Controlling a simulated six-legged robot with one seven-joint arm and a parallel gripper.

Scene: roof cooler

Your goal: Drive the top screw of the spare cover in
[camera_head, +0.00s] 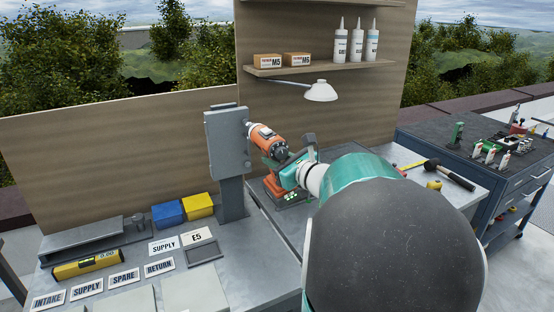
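A grey upright box (222,143) stands on a post on the bench, with a flat plate on its side. I cannot tell whether this plate is the spare cover, and the top screw is too small to make out. An orange and grey power driver (268,139) points left, its nose at the upper right edge of the box. Whether the nose touches a screw cannot be told. My teal gripper (293,171) is at the driver's handle and appears shut on it. My own arm hides part of the handle and the bench behind.
Label cards, including one reading SPARE (125,277), lie on the bench with a yellow level (88,264). Blue (167,215) and yellow (198,206) bins stand left of the post. A lamp (320,91) hangs below the shelf (320,68). A hammer (450,174) lies at right.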

